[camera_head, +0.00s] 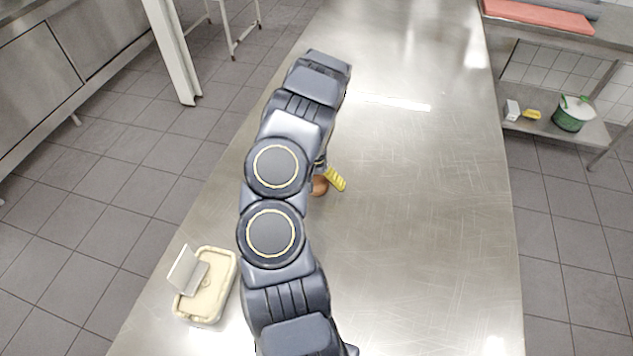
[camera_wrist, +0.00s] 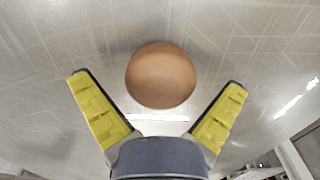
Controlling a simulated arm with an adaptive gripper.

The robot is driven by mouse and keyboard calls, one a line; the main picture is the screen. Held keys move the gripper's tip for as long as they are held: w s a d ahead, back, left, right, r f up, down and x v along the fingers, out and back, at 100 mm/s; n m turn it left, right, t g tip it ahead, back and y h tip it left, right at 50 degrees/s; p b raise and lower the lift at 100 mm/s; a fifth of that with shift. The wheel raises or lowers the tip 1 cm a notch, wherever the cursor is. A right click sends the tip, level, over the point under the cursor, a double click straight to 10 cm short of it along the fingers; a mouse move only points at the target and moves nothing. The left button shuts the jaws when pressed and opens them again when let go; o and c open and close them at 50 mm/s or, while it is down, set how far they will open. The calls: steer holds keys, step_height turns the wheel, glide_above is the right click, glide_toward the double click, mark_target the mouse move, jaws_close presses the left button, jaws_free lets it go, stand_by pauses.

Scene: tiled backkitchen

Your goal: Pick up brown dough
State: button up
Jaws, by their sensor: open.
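The brown dough (camera_wrist: 160,76) is a smooth rounded lump on the steel table. In the wrist view it lies just ahead of and between the yellow fingers of my gripper (camera_wrist: 157,104). The fingers are spread wide with nothing between their pads, and I see no contact with the dough. In the head view the dough (camera_head: 319,187) shows partly from behind my arm. One yellow finger of my gripper (camera_head: 335,179) shows right beside it; the other finger is hidden by my arm.
The steel table (camera_head: 430,220) is bare to the right. A shelf at the far right holds a green pot (camera_head: 573,115).

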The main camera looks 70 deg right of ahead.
steer(key=shift+f, duration=0.1)
steer(key=c, duration=1.1)
steer(key=shift+c, duration=0.2)
